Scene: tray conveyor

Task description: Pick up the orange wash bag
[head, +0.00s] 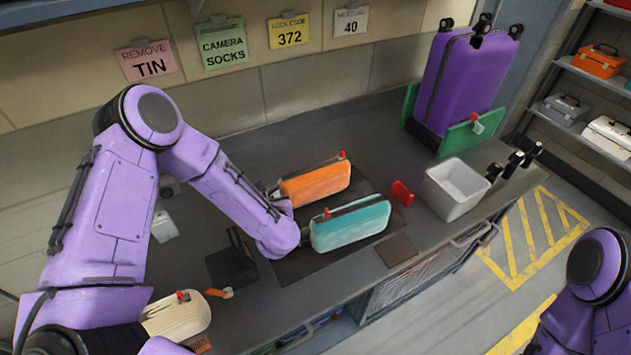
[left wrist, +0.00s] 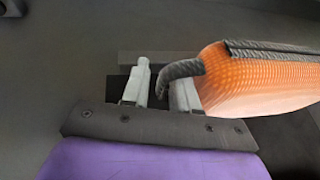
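The orange wash bag (head: 315,184) lies on a dark mat (head: 292,268) on the counter, behind a teal bag (head: 350,224). It has a dark zip band and a red tag at its right end. In the left wrist view the orange bag (left wrist: 260,80) fills the right side, and its grey strap loop (left wrist: 184,70) curls down from its near end. My left gripper (left wrist: 160,72) is open at that end, with the loop between or just above its fingers; I see no clear contact. In the head view my arm mostly hides this gripper. My right gripper is out of view.
A white bin (head: 455,190) and a red item (head: 402,193) stand to the right. A purple suitcase (head: 466,80) stands between green panels at the back. A cream bag (head: 177,314) and a black holder (head: 232,265) are at the left. The teal bag sits close in front.

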